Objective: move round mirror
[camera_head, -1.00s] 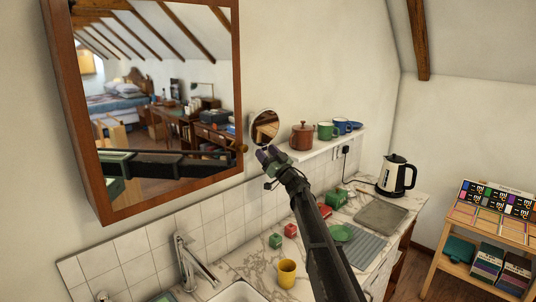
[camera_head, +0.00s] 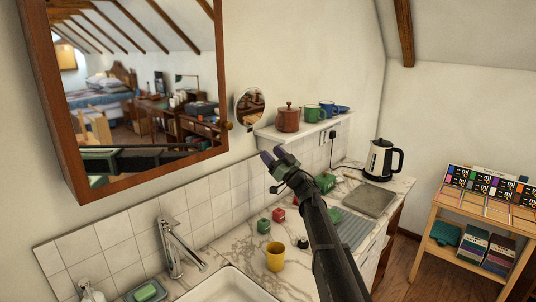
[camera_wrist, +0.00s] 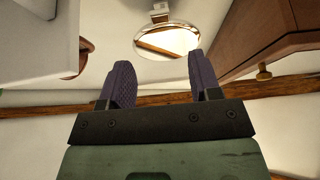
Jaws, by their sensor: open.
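The round mirror (camera_head: 250,106) is a small disc with a thin pale rim, by the left end of the wall shelf. Its face reflects brown wooden parts of the room. In the wrist view the round mirror (camera_wrist: 167,42) lies beyond the fingertips, with a small pale fitting above it. My gripper (camera_head: 270,156) is below and slightly right of the mirror in the head view, apart from it. In the wrist view its two purple fingers (camera_wrist: 158,62) are spread with nothing between them. How the mirror is supported is not clear.
The large wood-framed mirror (camera_head: 216,140) is at left. The shelf (camera_head: 275,137) holds a brown pot (camera_head: 288,119), mugs (camera_head: 312,113) and a blue dish. Below are a tap (camera_head: 175,250), yellow cup (camera_head: 275,257), green and red boxes, and a kettle (camera_head: 380,160) on the counter.

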